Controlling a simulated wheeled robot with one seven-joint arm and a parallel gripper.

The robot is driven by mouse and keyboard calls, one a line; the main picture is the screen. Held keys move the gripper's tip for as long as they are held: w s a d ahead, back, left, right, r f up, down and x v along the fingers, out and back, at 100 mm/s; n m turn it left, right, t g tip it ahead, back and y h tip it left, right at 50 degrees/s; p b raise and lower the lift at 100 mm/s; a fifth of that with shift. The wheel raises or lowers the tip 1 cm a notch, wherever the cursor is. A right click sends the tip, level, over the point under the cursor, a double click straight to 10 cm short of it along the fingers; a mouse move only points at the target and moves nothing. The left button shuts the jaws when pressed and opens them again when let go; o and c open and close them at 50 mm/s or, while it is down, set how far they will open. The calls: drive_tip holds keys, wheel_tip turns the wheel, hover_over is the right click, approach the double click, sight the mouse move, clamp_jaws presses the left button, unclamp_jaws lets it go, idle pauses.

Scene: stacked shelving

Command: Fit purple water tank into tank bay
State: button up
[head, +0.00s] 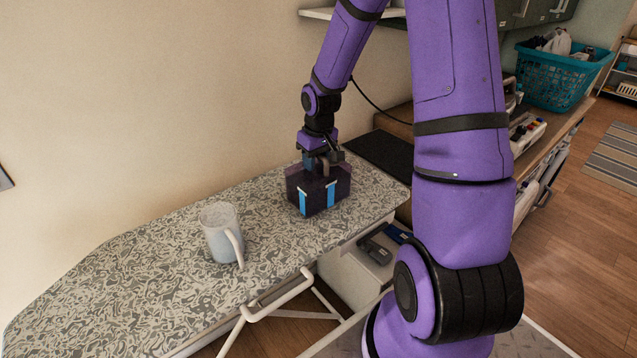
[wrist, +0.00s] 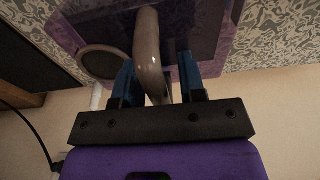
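The purple water tank (head: 306,191) is a dark, see-through purple box with light blue strips on its front. It stands on the patterned ironing board (head: 150,275), near the board's right end. In the wrist view the tank (wrist: 215,45) shows its grey curved handle (wrist: 149,60) and a round cap (wrist: 103,62). My gripper (wrist: 156,75) is over the tank, with its blue fingers on either side of the handle. A gap shows between the right finger and the handle; contact on the left is unclear. In the head view my gripper (head: 321,164) partly hides the tank's top. I cannot identify the tank bay.
A pale mug-like jug (head: 219,232) stands on the board left of the tank. The wall is close behind. A dark mat (head: 381,155) lies beyond the board's right end. A grey device (head: 375,250) sits lower down. A teal basket (head: 560,80) is far right.

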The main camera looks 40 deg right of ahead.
clamp_jaws()
idle(1.2)
